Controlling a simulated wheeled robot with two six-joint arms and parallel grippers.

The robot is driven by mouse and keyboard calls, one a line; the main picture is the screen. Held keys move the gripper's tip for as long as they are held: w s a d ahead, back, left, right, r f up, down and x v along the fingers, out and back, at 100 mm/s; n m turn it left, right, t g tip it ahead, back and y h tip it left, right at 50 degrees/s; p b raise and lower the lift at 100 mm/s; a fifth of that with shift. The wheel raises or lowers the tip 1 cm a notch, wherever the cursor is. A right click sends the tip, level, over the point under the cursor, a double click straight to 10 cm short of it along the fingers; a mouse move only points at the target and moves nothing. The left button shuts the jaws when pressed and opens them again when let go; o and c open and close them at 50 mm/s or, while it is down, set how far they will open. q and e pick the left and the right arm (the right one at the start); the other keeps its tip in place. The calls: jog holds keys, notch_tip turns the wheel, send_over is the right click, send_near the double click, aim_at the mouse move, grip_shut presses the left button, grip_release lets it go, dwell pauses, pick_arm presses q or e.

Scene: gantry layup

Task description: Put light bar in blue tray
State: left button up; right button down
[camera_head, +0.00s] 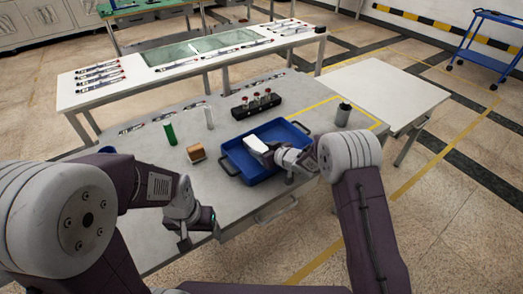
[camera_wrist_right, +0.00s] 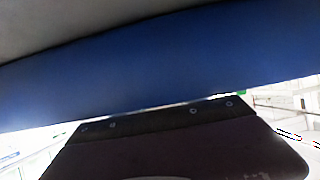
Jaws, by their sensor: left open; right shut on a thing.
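The blue tray (camera_head: 232,165) lies on the grey table, with black handles at its ends. My right gripper (camera_head: 275,150) reaches over the tray from the right and is shut. A white block (camera_head: 256,144), which looks like the light bar, is at its fingertips, inside the tray's outline. I cannot tell whether it touches the tray floor. In the right wrist view a blue band, likely the tray (camera_wrist_right: 150,65), fills the middle, and the held thing is not clearly seen. My left gripper (camera_head: 187,238) is open and empty, low at the table's front edge, left of the tray.
A brown block (camera_head: 196,154), a green cylinder (camera_head: 170,134) and a pale cylinder (camera_head: 209,118) stand left of the tray. A black rack with red-topped vials (camera_head: 257,103) is behind it. A dark cup (camera_head: 343,115) stands right, near yellow tape lines.

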jog(key=c, duration=0.7)
grip_release()
jog(key=shift+f, duration=0.1)
jog(key=shift+s+r, duration=0.1)
jog(key=shift+r, duration=0.2)
jog(key=p+v, duration=0.1)
jog(key=v, duration=1)
jog(key=shift+s+d+r, duration=0.1)
jog(key=shift+s+d, duration=0.2)
